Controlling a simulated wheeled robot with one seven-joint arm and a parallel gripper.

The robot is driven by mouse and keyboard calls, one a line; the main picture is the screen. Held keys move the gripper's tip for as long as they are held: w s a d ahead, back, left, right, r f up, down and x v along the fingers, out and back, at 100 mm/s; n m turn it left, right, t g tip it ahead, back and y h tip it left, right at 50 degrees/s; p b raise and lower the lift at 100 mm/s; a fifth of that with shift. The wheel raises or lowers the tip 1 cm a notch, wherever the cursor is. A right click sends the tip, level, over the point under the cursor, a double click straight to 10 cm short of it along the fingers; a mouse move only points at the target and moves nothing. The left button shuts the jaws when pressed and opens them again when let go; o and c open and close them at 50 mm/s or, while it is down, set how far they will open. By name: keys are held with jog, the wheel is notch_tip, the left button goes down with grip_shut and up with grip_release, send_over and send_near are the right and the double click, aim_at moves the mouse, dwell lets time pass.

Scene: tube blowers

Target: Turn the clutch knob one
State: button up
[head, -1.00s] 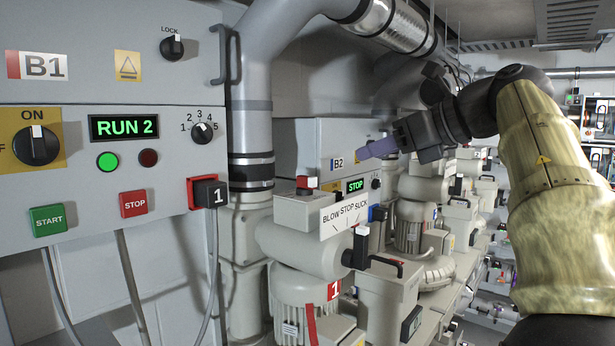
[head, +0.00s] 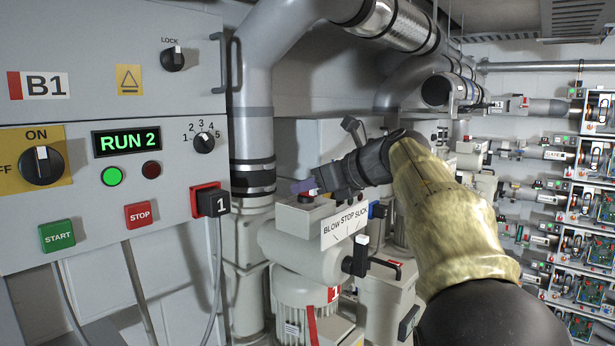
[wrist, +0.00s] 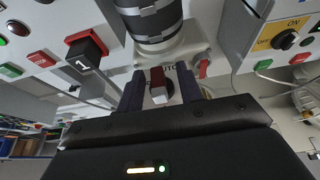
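The clutch knob (wrist: 159,87) is a bar with a red top and a white end, on a dark round base beside partly hidden lettering in the wrist view. In the head view only a bit of its red (head: 307,198) shows on top of the first blower, mostly hidden by my gripper. My gripper (wrist: 161,95) has two purple fingers, one on each side of the knob, with visible gaps to it. It is open and empty. In the head view my gripper (head: 302,187) is just above the knob, with the arm reaching in from the right.
The B1 panel (head: 90,200) at left shows RUN 2 and a lit green lamp (head: 112,177). A red-and-black plug marked 1 (head: 211,201) sticks out beside a tall grey pipe (head: 252,130). The BLOW STOP SUCK plate (head: 345,225) and a black-handled lever (head: 360,255) stand close below my arm.

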jog(key=shift+a+f, duration=0.1)
jog(key=shift+a, duration=0.3)
jog(key=shift+w, duration=0.1)
grip_shut()
